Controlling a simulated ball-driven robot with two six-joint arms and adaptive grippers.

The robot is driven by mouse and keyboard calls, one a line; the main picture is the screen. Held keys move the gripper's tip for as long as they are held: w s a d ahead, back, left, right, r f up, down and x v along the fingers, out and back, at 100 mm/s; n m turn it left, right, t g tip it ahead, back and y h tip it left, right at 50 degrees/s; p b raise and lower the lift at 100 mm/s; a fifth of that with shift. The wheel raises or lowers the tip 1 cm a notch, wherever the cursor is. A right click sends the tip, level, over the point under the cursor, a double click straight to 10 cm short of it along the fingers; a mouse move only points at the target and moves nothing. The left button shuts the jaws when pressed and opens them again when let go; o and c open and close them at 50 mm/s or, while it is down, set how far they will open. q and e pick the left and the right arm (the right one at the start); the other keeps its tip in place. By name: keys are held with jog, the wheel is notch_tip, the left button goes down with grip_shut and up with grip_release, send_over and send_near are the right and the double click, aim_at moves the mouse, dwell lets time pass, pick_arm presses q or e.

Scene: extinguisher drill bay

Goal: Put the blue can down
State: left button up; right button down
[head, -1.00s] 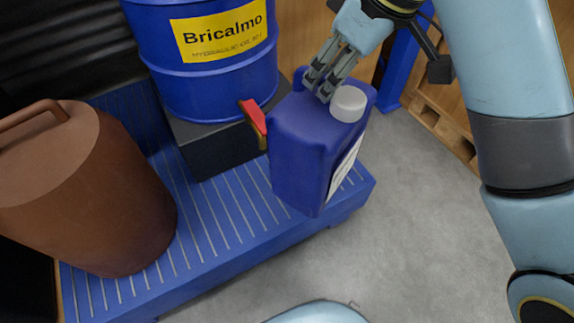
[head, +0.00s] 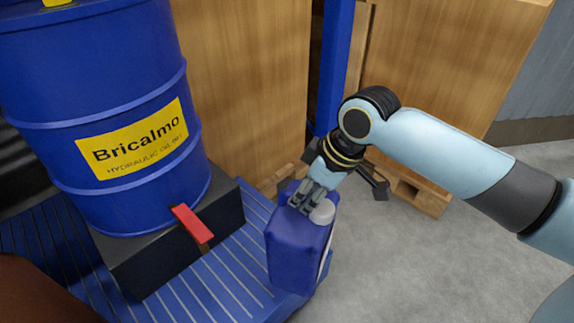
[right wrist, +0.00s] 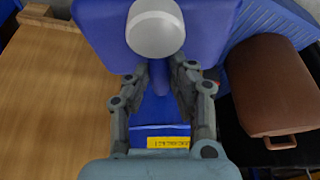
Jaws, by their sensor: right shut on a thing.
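The blue can (head: 293,248) is a jerrycan with a grey-white cap and a pale label on its right side. In the head view it hangs upright at the right end of the slatted blue platform (head: 232,285). I cannot tell whether its base touches the platform. My right gripper (head: 308,200) is shut on the can's top handle, beside the cap. In the right wrist view the gripper (right wrist: 163,75) has its fingers on either side of the handle, and the can (right wrist: 100,28) fills the top. My left gripper is not in view.
A blue drum (head: 100,80) with a yellow label stands on a black block (head: 150,262), with a red-handled part (head: 192,224) at its front. A brown container (right wrist: 270,85) shows in the right wrist view. Wooden crates and a pallet (head: 415,190) stand behind; grey floor (head: 420,270) lies clear at right.

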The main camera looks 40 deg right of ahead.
jog(key=w+d+f+b, duration=0.1)
jog(key=w+f+b, duration=0.5)
jog(key=w+f, duration=0.4)
jog(key=shift+w+f, duration=0.2)
jog(key=shift+w, duration=0.45)
jog(key=c, duration=1.2)
grip_release()
jog(key=shift+s+f, duration=0.1)
jog(key=shift+s, duration=0.1)
jog(key=shift+o, duration=0.2)
